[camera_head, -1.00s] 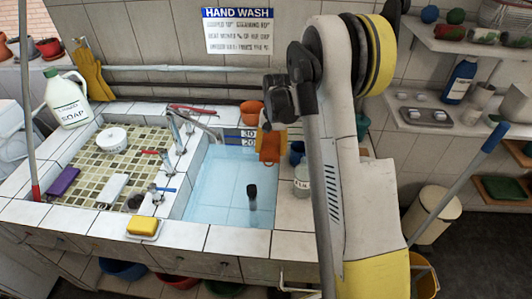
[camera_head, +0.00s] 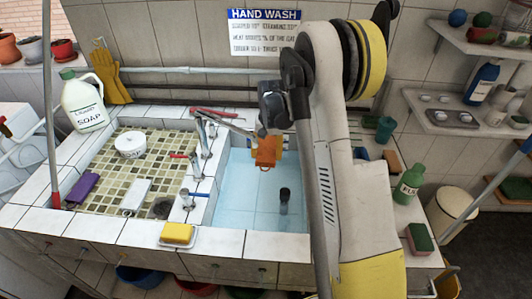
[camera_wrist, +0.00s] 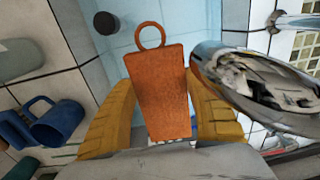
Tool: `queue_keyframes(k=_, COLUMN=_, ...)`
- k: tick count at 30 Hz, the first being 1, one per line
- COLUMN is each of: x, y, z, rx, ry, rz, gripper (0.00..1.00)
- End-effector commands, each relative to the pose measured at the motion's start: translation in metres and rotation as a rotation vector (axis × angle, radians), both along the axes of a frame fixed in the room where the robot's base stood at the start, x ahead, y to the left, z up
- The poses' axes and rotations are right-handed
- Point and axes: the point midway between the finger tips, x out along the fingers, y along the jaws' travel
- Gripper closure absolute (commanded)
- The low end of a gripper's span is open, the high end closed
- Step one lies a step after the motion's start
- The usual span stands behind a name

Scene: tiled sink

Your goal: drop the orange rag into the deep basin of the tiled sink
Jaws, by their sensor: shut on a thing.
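The orange rag (camera_head: 266,152) hangs from my gripper (camera_head: 270,130) above the back part of the deep basin (camera_head: 240,195), clear of its floor. In the wrist view the rag (camera_wrist: 158,95), with a ring loop at one end, lies between the two yellow fingers of my gripper (camera_wrist: 160,90), which is shut on it. Blue basin tiles (camera_wrist: 190,18) show beyond the loop. My arm hides the basin's right side in the head view.
A metal tap (camera_head: 228,122) reaches over the basin's back left and looms close beside the rag in the wrist view (camera_wrist: 262,80). A dark upright pipe (camera_head: 284,198) stands in the basin. A blue mug (camera_wrist: 58,124) is on the other side.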

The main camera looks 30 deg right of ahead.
Motion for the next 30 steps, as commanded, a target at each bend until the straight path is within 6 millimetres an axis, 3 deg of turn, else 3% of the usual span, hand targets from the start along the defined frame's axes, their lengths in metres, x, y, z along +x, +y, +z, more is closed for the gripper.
queue_keyframes(k=9, x=0.000, y=0.000, z=-0.040, rx=0.000, ry=0.000, rz=0.000, gripper=0.69)
queue_keyframes(k=19, x=0.000, y=0.000, z=-0.043, rx=0.000, ry=0.000, rz=0.000, gripper=0.69)
queue_keyframes(k=20, x=0.000, y=0.000, z=-0.043, rx=0.000, ry=0.000, rz=0.000, gripper=0.30)
queue_keyframes(k=21, x=0.000, y=0.000, z=-0.043, rx=0.000, ry=0.000, rz=0.000, gripper=0.18)
queue_keyframes(k=22, x=0.000, y=0.000, z=-0.043, rx=0.000, ry=0.000, rz=0.000, gripper=0.13)
queue_keyframes(k=30, x=0.000, y=0.000, z=-0.043, rx=0.000, ry=0.000, rz=0.000, gripper=0.13)
